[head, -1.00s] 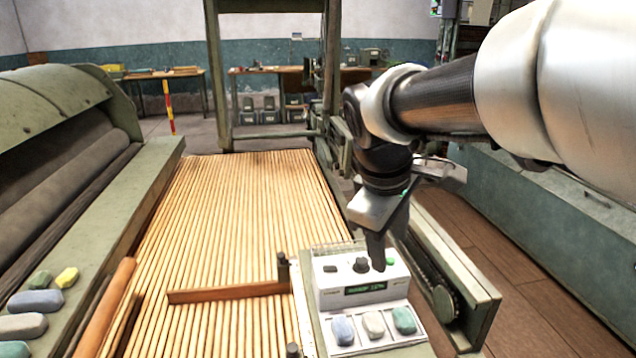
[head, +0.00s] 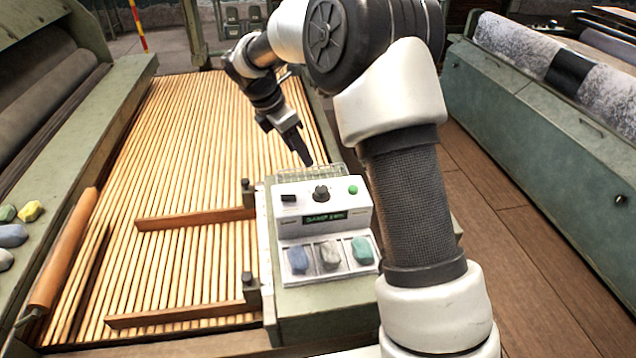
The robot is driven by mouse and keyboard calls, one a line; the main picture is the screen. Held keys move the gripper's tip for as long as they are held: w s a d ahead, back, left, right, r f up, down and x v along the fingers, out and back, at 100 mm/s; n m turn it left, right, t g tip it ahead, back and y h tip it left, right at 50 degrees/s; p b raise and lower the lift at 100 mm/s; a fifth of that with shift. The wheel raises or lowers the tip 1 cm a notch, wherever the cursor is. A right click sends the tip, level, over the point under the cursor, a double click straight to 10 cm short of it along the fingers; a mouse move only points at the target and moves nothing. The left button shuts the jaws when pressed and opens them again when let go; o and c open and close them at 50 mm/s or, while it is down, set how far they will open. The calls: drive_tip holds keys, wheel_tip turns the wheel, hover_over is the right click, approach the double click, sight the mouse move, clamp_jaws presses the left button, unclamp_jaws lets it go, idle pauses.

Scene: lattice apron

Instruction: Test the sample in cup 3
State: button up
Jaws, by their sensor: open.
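A white tester box (head: 290,232) stands on a green ledge at the right edge of the slatted bed. Its top has a dark switch (head: 289,198), a black knob (head: 321,193) and a round green button (head: 353,189). A lit display (head: 325,218) is on its front; its text is too small to read surely. Three shallow cups in front hold a blue stone (head: 298,259), a grey stone (head: 329,254) and a green stone (head: 362,250). No cup numbers are readable. My gripper (head: 307,160) is open and empty, pointing down near the box's far edge, apart from the knob and button.
Wooden bars (head: 190,219) lie across the slatted bed (head: 190,150). A wooden roller (head: 62,250) lies along its left side. Several coloured stones (head: 12,235) rest on the left machine's ledge. A green machine (head: 540,130) stands right, beyond the open plank floor (head: 500,230).

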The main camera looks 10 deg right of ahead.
sight(321, 188)
drive_tip(key=b+x, duration=0.2)
drive_tip(key=x, duration=1.3)
drive_tip(key=shift+d+f+b, duration=0.1)
drive_tip(key=shift+f+b, duration=0.25)
drive_tip(key=c, duration=1)
